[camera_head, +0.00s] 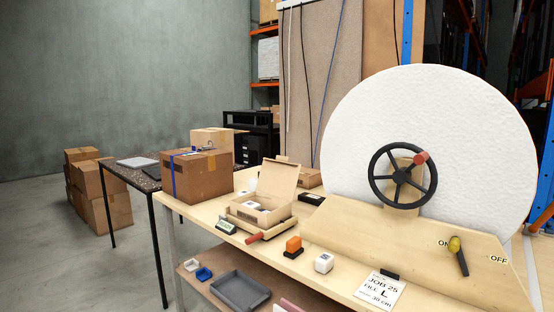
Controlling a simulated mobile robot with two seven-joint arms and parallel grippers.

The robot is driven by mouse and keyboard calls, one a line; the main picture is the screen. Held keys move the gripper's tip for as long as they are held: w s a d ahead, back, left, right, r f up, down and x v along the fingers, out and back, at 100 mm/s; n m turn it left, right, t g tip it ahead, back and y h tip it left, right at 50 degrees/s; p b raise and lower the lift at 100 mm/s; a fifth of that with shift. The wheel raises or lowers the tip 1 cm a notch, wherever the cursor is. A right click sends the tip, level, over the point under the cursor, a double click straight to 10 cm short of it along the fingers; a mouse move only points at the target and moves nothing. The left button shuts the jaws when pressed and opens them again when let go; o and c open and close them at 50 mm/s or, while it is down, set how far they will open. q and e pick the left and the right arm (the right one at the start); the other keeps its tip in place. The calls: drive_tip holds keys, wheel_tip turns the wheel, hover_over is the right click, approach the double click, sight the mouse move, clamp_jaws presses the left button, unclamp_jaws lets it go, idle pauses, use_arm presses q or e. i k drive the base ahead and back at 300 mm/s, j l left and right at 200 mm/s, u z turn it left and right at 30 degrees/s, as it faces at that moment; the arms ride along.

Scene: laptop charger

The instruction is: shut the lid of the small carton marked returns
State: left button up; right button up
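A small carton (262,215) stands on the wooden workbench (345,270) left of the big white roll. Its lid (278,181) is open and stands up at the back, tilted slightly. Something dark and pale lies inside the carton; I cannot make out what. I cannot read a returns marking on it. A small sign (227,227) with dark lettering stands at its front left corner, too small to read. Neither of my grippers is in view.
A white roll (470,140) with a black handwheel (403,176) fills the right. A brown box (204,177) stands behind left.

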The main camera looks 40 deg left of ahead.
sight(278, 178)
drive_tip(key=i+j, duration=0.1)
drive_tip(key=j, duration=0.25)
drive_tip(key=i+j+u, duration=0.1)
drive_tip(key=j, duration=0.25)
drive_tip(key=i+j, duration=0.15)
drive_tip(key=j, duration=0.2)
drive_tip(key=i+j+u, duration=0.1)
drive_tip(key=j, duration=0.2)
drive_tip(key=i+j, duration=0.15)
drive_tip(key=j, duration=0.2)
drive_tip(key=u, duration=0.05)
